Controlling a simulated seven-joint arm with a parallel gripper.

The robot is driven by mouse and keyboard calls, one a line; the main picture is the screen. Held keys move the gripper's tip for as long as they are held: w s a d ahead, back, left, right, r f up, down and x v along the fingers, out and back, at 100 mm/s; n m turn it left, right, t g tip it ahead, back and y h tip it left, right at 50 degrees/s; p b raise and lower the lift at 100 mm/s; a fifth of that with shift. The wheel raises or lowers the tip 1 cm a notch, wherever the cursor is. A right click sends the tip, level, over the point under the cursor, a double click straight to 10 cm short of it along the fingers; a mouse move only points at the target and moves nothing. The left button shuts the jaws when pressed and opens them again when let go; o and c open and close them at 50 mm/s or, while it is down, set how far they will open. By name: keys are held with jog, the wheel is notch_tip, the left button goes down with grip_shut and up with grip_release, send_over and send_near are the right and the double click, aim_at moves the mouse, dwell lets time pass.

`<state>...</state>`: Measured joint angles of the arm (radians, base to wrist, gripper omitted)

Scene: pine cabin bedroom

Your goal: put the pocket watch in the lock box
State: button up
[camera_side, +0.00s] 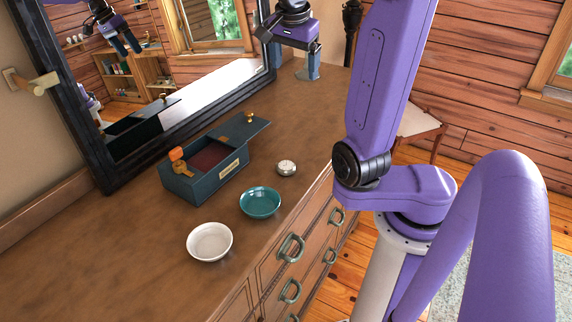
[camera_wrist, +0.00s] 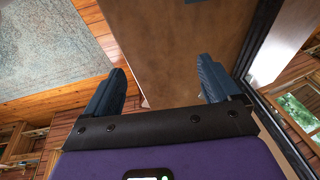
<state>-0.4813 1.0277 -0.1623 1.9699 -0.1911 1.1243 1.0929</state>
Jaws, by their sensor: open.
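The pocket watch (camera_side: 287,168), a small round silvery piece, lies on the brown dresser top just right of the lock box. The lock box (camera_side: 205,188) is dark blue-green with a pale label on its front. Its lid (camera_side: 246,130), with a brass knob, is slid toward the back right, so the red-lined inside (camera_side: 211,156) shows. My gripper (camera_side: 292,70) is open and empty above the far end of the dresser, well beyond the watch and box.
A teal bowl (camera_side: 260,202) and a white bowl (camera_side: 210,242) stand in front of the box. An orange tag with a brass piece (camera_side: 178,156) is at the box's left end. A dark-framed mirror (camera_side: 95,135) stands behind. The dresser top (camera_side: 110,250) is clear at left.

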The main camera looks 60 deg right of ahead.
jog(key=s+a+g+y, duration=0.1)
jog(key=s+a+y, duration=0.15)
jog(key=a, duration=0.65)
send_over(285, 164)
jog(key=shift+y, duration=0.25)
jog(key=f, duration=1.6)
jog(key=shift+w+a+f, duration=0.2)
jog(key=shift+a+f, duration=0.1)
jog(key=shift+f, duration=0.1)
jog(key=shift+s+d+f, duration=0.1)
jog(key=shift+s+f, duration=0.05)
jog(key=shift+f, duration=1.2)
jog(key=shift+s+d+f, duration=0.1)
jog(key=shift+f, duration=1.2)
jog(key=c, duration=1.3)
jog(key=shift+o, duration=0.2)
jog(key=shift+r, duration=0.15)
